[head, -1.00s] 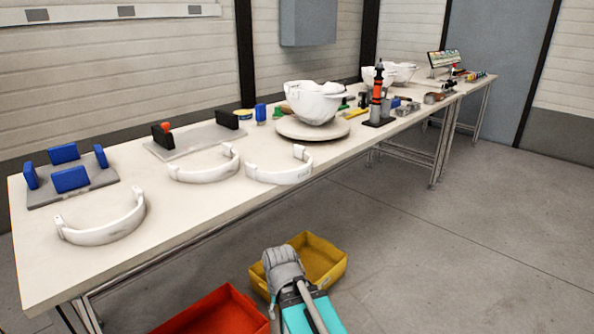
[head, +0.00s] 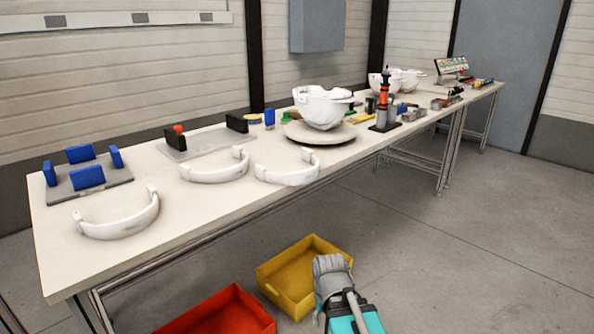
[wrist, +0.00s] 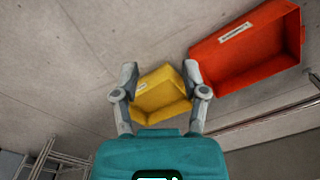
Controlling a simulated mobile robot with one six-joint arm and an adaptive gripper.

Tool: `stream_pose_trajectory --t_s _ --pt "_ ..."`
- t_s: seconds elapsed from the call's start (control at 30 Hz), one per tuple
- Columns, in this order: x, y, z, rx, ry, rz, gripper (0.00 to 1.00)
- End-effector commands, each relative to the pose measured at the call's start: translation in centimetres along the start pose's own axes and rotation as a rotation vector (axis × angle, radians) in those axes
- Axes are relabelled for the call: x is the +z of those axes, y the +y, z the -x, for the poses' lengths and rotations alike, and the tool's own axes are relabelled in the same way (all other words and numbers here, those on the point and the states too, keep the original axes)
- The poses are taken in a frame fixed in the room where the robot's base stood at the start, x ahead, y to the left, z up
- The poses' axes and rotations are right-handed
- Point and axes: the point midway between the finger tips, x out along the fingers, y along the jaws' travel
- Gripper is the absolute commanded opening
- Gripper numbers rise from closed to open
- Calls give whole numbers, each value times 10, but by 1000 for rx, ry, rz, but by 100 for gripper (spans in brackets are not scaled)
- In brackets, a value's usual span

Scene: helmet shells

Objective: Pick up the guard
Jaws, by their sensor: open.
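Three white curved guards lie apart on the long table. One guard (head: 118,222) is at the near left, a second guard (head: 215,172) is in the middle, and a third guard (head: 288,172) is to its right near the front edge. Which one the task means cannot be told. My gripper (wrist: 160,82) is open and empty in the wrist view, with the yellow bin seen beyond its fingers. In the head view my arm is low in front of the table, away from the guards; the fingertips are not clear there.
The table (head: 200,215) holds a blue-block fixture (head: 115,190), a black-block fixture (head: 195,147) and a white helmet shell (head: 322,110) on a round turntable (head: 335,137). A yellow bin (head: 277,262) and a red bin (head: 200,322) stand on the floor (head: 440,240).

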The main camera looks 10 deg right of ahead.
Motion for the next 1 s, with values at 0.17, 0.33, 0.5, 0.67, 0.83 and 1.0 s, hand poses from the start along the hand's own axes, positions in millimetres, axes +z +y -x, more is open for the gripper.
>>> stream_pose_trajectory --t_s 0.17,0.33,0.5,0.67,0.83,1.0 --pt "0 0 0 0 0 0 57" --pt "-3 0 6 0 0 -14 57" --pt "-13 1 24 0 1 -70 57" --pt "-30 0 52 0 1 -157 57" --pt "-51 -4 87 0 2 -277 57" --pt "-72 -8 121 0 3 -404 57"
